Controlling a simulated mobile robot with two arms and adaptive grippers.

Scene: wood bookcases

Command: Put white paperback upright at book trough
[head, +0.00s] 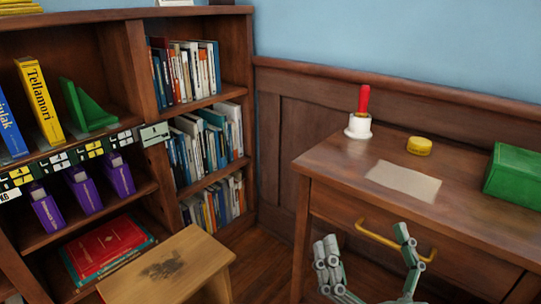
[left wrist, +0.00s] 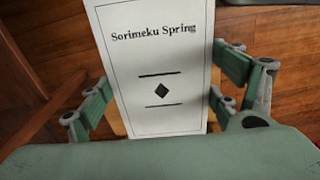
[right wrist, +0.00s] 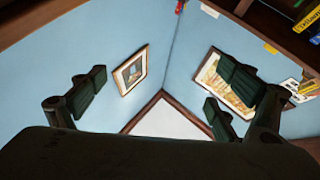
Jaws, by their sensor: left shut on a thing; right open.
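The white paperback (left wrist: 162,75), with "Sorimeku Spring" on its cover, is in my left gripper (left wrist: 165,95). The gripper's fingers are shut on its two side edges. The left gripper and the paperback do not show in the head view. My right gripper (head: 368,262) is open and empty in front of the desk drawer in the head view. I cannot pick out a book trough for certain in these views.
A wooden desk (head: 330,165) stands at the right, with a stamp (head: 360,115), a yellow tin (head: 419,145), a paper sheet (head: 403,182) and a green box (head: 515,175). A bookcase (head: 130,70) fills the left. A wooden stool (head: 190,255) stands before it. A green bookend (head: 88,108) stands on a shelf.

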